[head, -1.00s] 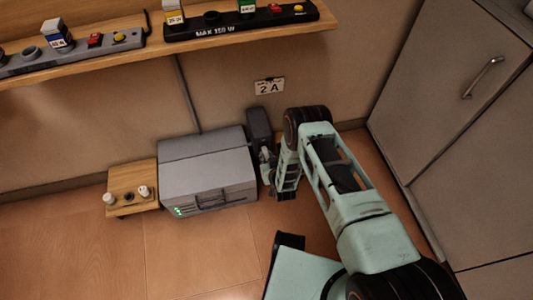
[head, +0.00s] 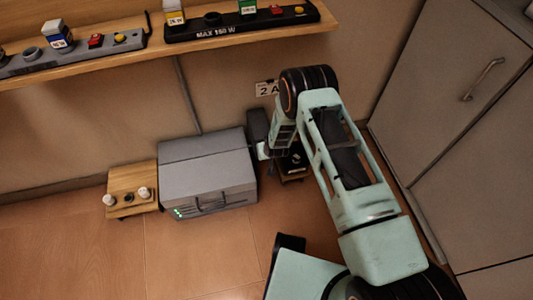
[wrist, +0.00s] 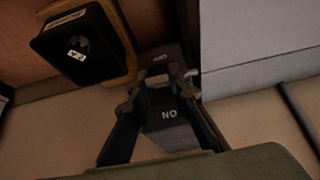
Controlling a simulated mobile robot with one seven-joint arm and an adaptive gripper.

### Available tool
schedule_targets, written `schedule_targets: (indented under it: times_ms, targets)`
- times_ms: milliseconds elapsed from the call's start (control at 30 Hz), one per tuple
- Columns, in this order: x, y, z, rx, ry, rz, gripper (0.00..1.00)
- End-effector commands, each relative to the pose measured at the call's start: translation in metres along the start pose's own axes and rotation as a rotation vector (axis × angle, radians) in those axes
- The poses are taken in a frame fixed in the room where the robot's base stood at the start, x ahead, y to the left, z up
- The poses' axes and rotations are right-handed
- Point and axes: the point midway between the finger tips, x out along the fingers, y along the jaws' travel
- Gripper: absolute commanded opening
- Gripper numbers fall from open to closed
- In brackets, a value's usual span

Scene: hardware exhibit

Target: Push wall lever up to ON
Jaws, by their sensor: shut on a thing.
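The wall lever's dark housing (head: 257,124) is on the wall just right of a large grey box. In the wrist view the housing (wrist: 168,118) appears upside down, with the ON mark at its lower end and another, unclear mark at its upper end. A light lever handle (wrist: 155,80) crosses the housing between my fingertips. My gripper (wrist: 158,82) is shut on this handle, near the middle of the housing. In the head view my gripper (head: 264,150) is at the housing's lower part, and my wrist partly hides it.
The grey box (head: 208,172) stands close to the left of the lever. A dark device (wrist: 78,45) on a wooden stand is close on the other side. A small wooden stand with knobs (head: 131,188) is further left. A shelf (head: 240,32) overhangs above; a cabinet (head: 450,90) is at right.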

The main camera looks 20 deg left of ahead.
Motion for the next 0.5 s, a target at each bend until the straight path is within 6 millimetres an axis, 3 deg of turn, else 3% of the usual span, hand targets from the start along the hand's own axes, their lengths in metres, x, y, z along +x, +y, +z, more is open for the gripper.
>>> schedule_targets:
  times_ms: [400,433,500]
  targets:
    - [0.0005,-0.0002,-0.0017,-0.001,-0.001,0.000,0.00]
    - [0.0005,-0.0002,-0.0018,-0.001,-0.001,0.000,0.20]
    - [0.0005,-0.0002,-0.0017,-0.001,-0.001,0.000,0.28]
